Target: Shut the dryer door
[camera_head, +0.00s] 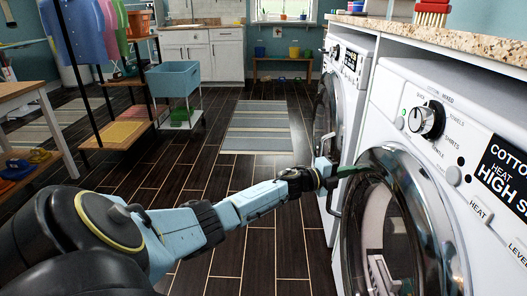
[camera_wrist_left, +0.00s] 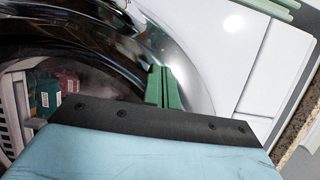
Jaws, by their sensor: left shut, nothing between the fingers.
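The near white machine has a panel reading "COTTON", "HEAT" and "HIGH" and a round chrome-rimmed door (camera_head: 440,215) with dark glass, seen at the right in the head view. I cannot tell how far this door stands from its frame. My left gripper (camera_head: 352,171) is at the upper left of the door rim, its green fingers shut and empty. In the left wrist view the shut fingers (camera_wrist_left: 161,87) lie over or against the chrome rim (camera_wrist_left: 192,55); I cannot tell if they touch. Red and teal items show inside the drum. My right gripper is not in view.
A second white machine (camera_head: 346,85) with a round door stands just beyond. A granite counter (camera_head: 450,38) runs above both. A clothes rack (camera_head: 85,75), a cart with a blue bin (camera_head: 174,79) and a striped rug (camera_head: 258,128) are farther off. The dark wooden floor at centre is clear.

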